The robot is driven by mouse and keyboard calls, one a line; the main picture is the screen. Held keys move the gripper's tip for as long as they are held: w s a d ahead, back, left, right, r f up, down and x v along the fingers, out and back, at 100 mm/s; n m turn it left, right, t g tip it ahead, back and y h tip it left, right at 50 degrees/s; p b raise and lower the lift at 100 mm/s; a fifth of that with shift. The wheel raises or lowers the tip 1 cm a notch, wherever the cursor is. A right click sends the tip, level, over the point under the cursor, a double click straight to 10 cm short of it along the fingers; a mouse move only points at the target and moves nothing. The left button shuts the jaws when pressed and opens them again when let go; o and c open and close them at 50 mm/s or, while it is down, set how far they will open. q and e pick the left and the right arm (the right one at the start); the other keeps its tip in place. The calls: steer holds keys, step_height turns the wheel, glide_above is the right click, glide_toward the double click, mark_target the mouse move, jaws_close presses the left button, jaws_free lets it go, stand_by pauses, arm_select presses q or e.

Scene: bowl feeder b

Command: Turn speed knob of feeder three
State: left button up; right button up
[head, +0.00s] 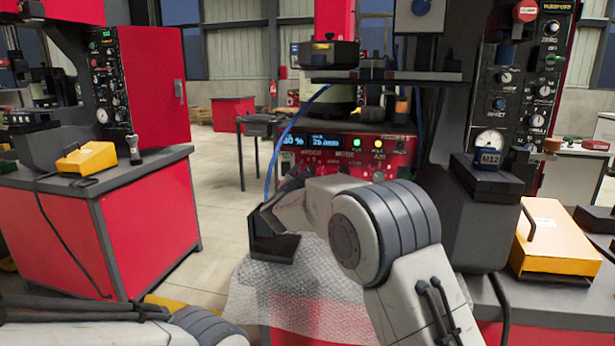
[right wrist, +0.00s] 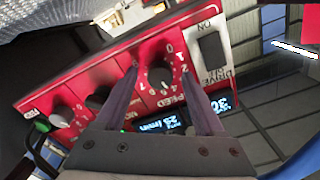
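The red control panel (head: 345,150) of the middle feeder faces me, with a lit blue display (head: 318,141) and a green lamp. The right wrist view shows the panel tilted, with the black speed knob (right wrist: 160,76) and a numbered scale around it. My right gripper (right wrist: 160,72) is open, one finger on each side of the speed knob, with gaps between fingers and knob. In the head view my right arm hides the knob and most of this gripper. Part of my left arm shows at the lower left; its gripper is not visible. I cannot read a feeder number.
A black DRIVE switch (right wrist: 212,48) and a grey knob (right wrist: 62,116) sit on the same panel. Bubble wrap (head: 255,290) hangs below the panel. A blue cable (head: 275,150) runs down at its left. Another red cabinet (head: 150,235) stands left, with floor between.

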steer(key=v, duration=1)
steer(key=shift+s, duration=0.25)
